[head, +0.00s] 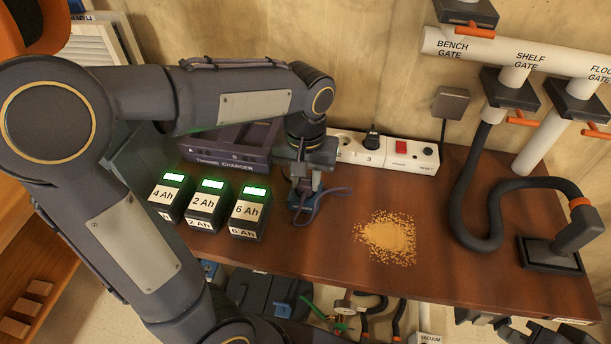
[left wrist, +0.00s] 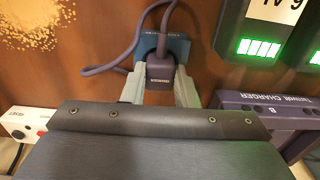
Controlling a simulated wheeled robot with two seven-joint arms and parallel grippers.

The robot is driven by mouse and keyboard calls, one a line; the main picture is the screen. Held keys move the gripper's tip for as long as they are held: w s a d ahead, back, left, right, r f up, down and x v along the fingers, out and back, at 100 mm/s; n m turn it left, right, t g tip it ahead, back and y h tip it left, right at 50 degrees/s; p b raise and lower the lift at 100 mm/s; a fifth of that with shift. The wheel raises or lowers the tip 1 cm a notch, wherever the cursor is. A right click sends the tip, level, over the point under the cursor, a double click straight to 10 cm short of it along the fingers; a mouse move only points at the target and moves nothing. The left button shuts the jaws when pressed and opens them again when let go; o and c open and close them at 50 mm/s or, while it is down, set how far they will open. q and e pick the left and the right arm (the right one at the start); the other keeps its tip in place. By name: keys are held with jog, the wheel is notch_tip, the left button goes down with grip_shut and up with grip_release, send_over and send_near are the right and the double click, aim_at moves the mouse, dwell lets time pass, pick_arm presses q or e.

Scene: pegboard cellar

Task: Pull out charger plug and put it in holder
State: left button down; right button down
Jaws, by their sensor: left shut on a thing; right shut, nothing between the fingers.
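My left gripper (head: 305,188) is over the bench in front of the power strip (head: 385,151). In the left wrist view its fingers (left wrist: 161,85) are shut on a dark charger plug (left wrist: 160,70). The plug's cord rises from its end and loops to the left. A blue piece (left wrist: 178,47), which looks like the holder, sits right behind the plug; it also shows below the gripper in the head view (head: 308,204). I cannot tell whether the plug is seated in it. Another black plug (head: 372,140) is in the strip near socket 3. My right gripper is not in view.
Battery packs marked 4 Ah (head: 170,194), 2 Ah (head: 207,203) and 6 Ah (head: 249,212) stand left of the gripper, before the purple charger (head: 238,158). Sawdust (head: 388,237) lies to the right. A black hose (head: 465,225) and floor nozzle (head: 550,256) occupy the right end.

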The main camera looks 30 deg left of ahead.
aim_at(305, 181)
dwell(0.7)
pick_arm(q)
jog(key=c, duration=0.6)
grip_release()
jog(key=shift+r, duration=0.1)
jog(key=shift+r+p, duration=3.35)
jog(key=shift+r, duration=0.15)
jog(key=shift+s, duration=0.1)
